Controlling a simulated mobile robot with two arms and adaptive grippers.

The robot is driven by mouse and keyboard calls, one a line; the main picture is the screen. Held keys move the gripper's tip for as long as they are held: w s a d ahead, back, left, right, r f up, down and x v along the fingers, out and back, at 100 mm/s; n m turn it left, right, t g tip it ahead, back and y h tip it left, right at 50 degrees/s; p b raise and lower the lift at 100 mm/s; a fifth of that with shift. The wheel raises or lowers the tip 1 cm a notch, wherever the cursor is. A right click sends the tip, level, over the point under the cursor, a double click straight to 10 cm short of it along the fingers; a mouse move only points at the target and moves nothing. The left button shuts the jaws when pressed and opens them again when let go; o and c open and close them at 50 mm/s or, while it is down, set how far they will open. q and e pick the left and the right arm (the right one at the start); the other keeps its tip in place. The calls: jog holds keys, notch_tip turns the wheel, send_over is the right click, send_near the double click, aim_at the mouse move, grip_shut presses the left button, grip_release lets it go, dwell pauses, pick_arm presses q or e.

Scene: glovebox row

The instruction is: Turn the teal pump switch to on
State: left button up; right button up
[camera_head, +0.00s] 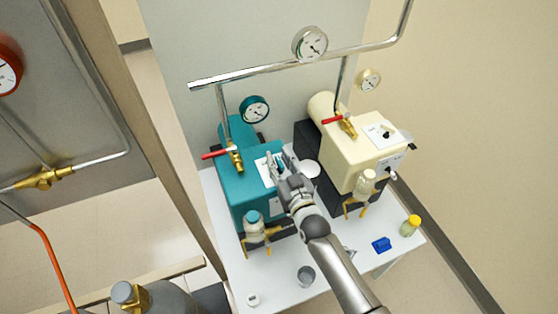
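The teal pump (240,187) stands at the left of the white table. A white label plate (262,171) is on its top. My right gripper (274,163) reaches over this plate from the lower right, with its fingers at the plate. The fingers and hand cover most of the spot, so the pump switch cannot be made out. I cannot tell whether the fingers are open or shut on something. My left gripper is not in view.
A cream pump (350,150) stands close on the right. Red-handled valves, gauges and a metal pipe (270,68) are behind. A grey cup (306,276), a blue block (381,244) and a yellow-capped bottle (410,226) stand on the white table (270,290).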

jog(key=shift+s, duration=0.15)
jog(key=v, duration=1.1)
jog(key=shift+s+d, duration=0.2)
jog(key=shift+s, duration=0.15)
